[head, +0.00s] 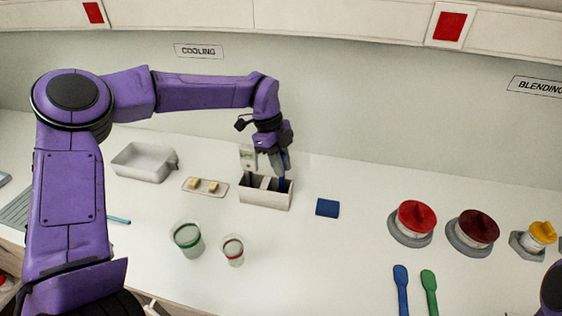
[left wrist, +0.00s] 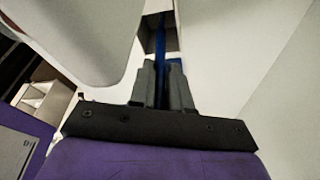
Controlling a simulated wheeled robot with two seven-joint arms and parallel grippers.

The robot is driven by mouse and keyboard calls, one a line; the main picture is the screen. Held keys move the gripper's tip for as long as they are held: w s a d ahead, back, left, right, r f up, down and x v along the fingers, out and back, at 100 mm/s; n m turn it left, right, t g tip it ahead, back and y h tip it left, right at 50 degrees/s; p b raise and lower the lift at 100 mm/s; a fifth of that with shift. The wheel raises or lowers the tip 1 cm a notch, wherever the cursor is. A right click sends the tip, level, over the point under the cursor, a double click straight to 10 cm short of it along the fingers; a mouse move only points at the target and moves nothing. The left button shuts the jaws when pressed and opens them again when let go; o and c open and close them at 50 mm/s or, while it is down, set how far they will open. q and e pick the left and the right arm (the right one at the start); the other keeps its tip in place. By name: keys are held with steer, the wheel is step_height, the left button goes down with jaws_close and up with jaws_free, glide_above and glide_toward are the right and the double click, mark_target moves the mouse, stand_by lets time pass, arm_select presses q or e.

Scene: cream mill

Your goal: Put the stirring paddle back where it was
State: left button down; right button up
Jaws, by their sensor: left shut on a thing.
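My left gripper (head: 283,170) is shut on a slim blue thing, apparently the stirring paddle (left wrist: 161,36), directly above the right part of a white divided holder (head: 264,198). In the left wrist view the blue strip runs out from between the two grey fingers (left wrist: 164,84). Its lower end is hidden by the holder's wall, so I cannot tell whether it touches the bottom. My right gripper is out of view; only a bit of purple arm shows at the lower right edge.
A white tub (head: 143,163), a tray with yellow blocks (head: 191,190) and two cups, green-rimmed (head: 188,240) and red-rimmed (head: 233,250), stand left and in front. A blue pad (head: 327,208) lies right. Blue (head: 402,288) and green (head: 430,290) spatulas lie farther right.

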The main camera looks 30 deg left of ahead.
arm_select(q)
steer(key=shift+s+f, duration=0.1)
steer(key=shift+s, duration=0.05)
steer(key=c, duration=1.1)
jaws_free()
steer(key=shift+s+r, duration=0.2)
steer(key=shift+s, duration=0.05)
steer(key=shift+s+a, duration=0.1)
steer(key=shift+s, duration=0.1)
steer(key=shift+w, duration=0.35)
steer(key=shift+s+b+v, duration=0.2)
steer(key=shift+b+v, duration=0.8)
steer(key=shift+v, duration=5.05)
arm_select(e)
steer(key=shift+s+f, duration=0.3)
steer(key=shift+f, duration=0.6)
